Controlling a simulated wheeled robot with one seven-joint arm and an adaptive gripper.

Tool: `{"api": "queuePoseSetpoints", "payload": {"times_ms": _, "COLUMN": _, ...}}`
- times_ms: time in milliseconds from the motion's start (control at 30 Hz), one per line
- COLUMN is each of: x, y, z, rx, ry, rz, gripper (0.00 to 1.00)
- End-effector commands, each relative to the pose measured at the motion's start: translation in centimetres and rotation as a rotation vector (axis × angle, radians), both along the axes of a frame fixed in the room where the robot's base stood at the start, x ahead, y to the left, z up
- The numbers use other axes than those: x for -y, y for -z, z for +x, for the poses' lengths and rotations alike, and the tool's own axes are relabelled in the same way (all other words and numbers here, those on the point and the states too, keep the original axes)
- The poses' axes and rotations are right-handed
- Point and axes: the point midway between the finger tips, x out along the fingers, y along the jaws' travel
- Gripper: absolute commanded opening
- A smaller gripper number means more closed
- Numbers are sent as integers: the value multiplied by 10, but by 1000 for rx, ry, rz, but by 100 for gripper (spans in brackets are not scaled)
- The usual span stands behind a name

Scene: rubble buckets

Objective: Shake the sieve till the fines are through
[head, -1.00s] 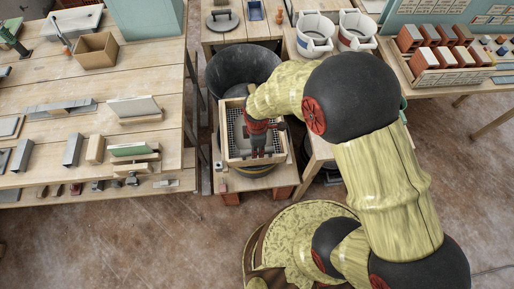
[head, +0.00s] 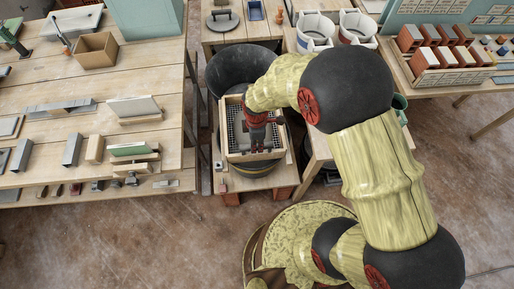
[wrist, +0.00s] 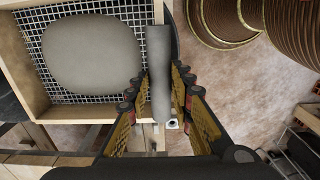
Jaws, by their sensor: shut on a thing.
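The sieve (head: 254,157) is a square wooden frame with a wire mesh floor, above a dark bucket (head: 257,170) with a yellow band. In the wrist view the sieve's frame (wrist: 85,113) fills the upper left. A smooth, rounded grey mass (wrist: 92,52) lies on the mesh; I see no loose grains there. My gripper (head: 262,143) is over the sieve. In the wrist view my gripper (wrist: 160,88) is shut on a grey bar-like handle (wrist: 159,60) beside the sieve's frame. The bucket's inside is hidden.
A large black tub (head: 228,68) stands just behind the sieve. A workbench (head: 70,145) with blocks and tools is on the left. White buckets (head: 316,30) stand at the back. Brick boxes (head: 450,70) are at the back right. Open floor lies in front.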

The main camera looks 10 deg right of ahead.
Motion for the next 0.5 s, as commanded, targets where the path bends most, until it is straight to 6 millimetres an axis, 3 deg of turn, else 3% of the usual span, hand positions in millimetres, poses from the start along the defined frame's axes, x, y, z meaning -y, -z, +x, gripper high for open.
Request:
{"api": "queuePoseSetpoints", "payload": {"times_ms": 167, "x": 1, "y": 0, "z": 19, "rx": 3, "ry": 1, "rz": 1, "gripper": 0}}
{"api": "queuePoseSetpoints", "payload": {"times_ms": 467, "x": 1, "y": 0, "z": 21, "rx": 2, "ry": 0, "rz": 1, "gripper": 0}}
{"api": "queuePoseSetpoints", "payload": {"times_ms": 500, "x": 1, "y": 0, "z": 21, "rx": 2, "ry": 0, "rz": 1, "gripper": 23}}
